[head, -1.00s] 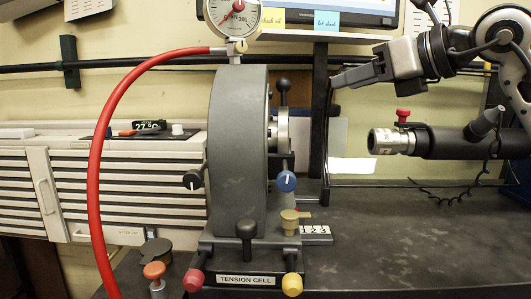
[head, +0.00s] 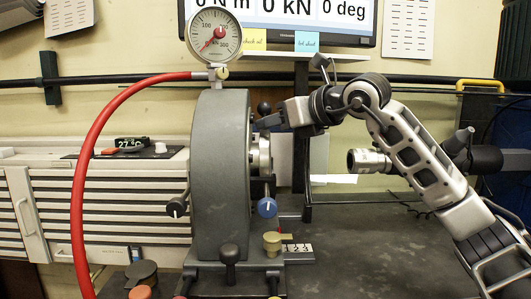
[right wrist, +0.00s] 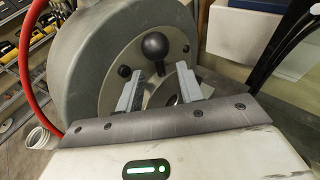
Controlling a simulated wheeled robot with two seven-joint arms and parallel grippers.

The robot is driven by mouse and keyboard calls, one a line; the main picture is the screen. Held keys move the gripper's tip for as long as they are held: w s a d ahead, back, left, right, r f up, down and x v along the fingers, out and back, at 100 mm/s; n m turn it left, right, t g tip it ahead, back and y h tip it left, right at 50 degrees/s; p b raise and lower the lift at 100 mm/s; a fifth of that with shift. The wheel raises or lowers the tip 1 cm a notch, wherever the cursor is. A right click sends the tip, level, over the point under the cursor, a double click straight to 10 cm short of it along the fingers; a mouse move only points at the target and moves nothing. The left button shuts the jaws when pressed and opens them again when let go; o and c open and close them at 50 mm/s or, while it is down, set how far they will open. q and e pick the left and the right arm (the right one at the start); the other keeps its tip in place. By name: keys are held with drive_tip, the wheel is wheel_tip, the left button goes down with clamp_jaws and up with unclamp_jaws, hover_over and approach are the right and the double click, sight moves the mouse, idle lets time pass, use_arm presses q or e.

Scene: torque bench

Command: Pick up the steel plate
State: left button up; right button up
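My right gripper (head: 268,121) is at the right side of the grey tension cell (head: 220,180), close to a round steel-coloured fitting (head: 263,155) on its face. In the right wrist view the gripper (right wrist: 159,88) is open, its two grey fingers spread in front of the cell. Between and behind them show a black ball-ended lever (right wrist: 155,47) and part of the round metal fitting (right wrist: 170,99). Nothing is visibly held. I cannot make out a separate steel plate; the fingers and gripper body hide part of the fitting. My left gripper is out of view.
A red hose (head: 84,180) arches left of the cell to the pressure gauge (head: 214,36). A blue knob (head: 267,207) and a brass-coloured knob (head: 272,242) stick out below the fitting. The dark bench top (head: 390,250) at the right is mostly clear.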

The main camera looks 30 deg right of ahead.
drive_tip(key=shift+x, duration=0.8)
drive_tip(key=c, duration=0.8)
clamp_jaws()
drive_tip(key=shift+f, duration=0.3)
drive_tip(key=shift+r, duration=0.45)
